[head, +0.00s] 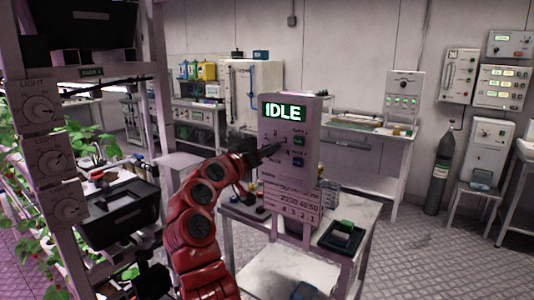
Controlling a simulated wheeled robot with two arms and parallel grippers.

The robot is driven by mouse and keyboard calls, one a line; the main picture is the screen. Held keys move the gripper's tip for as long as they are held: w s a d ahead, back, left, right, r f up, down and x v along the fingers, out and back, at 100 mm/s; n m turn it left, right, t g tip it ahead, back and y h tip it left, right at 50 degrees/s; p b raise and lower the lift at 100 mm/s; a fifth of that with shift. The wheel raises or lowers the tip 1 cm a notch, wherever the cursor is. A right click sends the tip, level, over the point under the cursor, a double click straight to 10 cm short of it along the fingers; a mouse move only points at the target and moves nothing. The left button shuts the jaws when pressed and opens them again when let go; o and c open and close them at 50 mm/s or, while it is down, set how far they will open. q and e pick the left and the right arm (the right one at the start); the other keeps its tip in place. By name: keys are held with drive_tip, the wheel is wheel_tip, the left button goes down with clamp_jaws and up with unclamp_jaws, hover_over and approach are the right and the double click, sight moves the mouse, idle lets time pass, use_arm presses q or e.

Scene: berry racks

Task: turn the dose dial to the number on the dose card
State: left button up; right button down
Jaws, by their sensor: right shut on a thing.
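A grey control box (308,160) with a lit green IDLE display (283,111) stands on a post at the white table. Small marks surround the dial spot on its front, left of the buttons. My right gripper (276,149), on the red arm, is at this spot, shut on what appears to be the dose dial. The gripper hides the dial, so its setting cannot be read. A white card (291,204) with rows of printed numbers hangs below the box; I cannot tell which number is marked. My left gripper is not in view.
The box has a green button (299,141) and a blue button (298,162). A black tray (342,246) sits on the white table (364,211). A plant rack with LIGHT dials (42,110) stands at left. Open floor (424,262) lies at right.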

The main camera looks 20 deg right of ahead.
idle(0.3)
drive_tip(key=c, duration=0.5)
unclamp_jaws()
drive_tip(key=shift+a, duration=0.1)
drive_tip(key=b+v, duration=0.1)
drive_tip(key=v, duration=1.6)
drive_tip(key=shift+s+a, duration=0.1)
drive_tip(key=shift+s, duration=0.05)
